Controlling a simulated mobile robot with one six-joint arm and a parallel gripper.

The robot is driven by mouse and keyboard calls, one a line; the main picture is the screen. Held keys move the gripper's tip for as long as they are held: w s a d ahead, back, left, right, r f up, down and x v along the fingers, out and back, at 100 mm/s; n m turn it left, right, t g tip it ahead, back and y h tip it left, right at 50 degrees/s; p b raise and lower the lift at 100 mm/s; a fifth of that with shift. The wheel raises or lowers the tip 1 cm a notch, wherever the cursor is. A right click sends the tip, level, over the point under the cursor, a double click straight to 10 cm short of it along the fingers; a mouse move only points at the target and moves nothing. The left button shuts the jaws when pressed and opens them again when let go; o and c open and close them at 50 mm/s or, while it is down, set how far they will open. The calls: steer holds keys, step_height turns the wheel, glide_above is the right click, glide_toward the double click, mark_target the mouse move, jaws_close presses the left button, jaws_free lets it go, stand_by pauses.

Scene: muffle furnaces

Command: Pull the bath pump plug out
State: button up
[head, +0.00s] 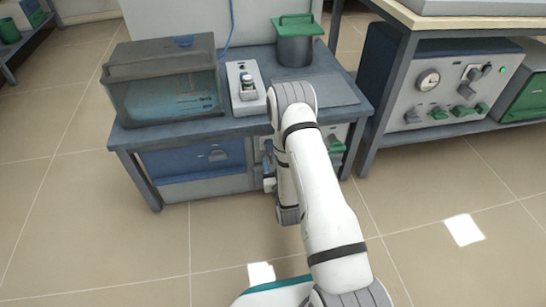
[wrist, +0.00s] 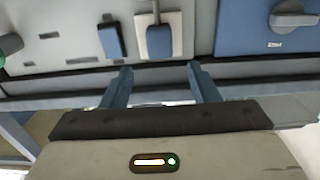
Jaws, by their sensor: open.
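The wrist view looks upside down compared with the head view. In it, a blue-grey plug (wrist: 160,42) sits in a pale socket plate on the light front panel (wrist: 60,25) under the bench, with a thin cord or pin at its upper end. I cannot tell for sure that it belongs to the bath pump. My gripper (wrist: 159,69) is open and empty, its two blue fingers apart, pointing at the panel with the plug roughly between their lines. They do not appear to touch it.
A blue switch-like block (wrist: 110,38) sits beside the plug. A blue drawer front (head: 195,158) with a grey handle is close by. On the bench (head: 335,90) stand a water bath tank (head: 165,85), a pale device (head: 247,95) and a green-lidded pot (head: 295,45).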

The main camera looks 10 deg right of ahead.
mark_target(269, 149)
steer(key=w+b, duration=0.2)
steer(key=w, duration=0.5)
steer(key=shift+w+b, duration=0.3)
steer(key=shift+w, duration=0.05)
jaws_close()
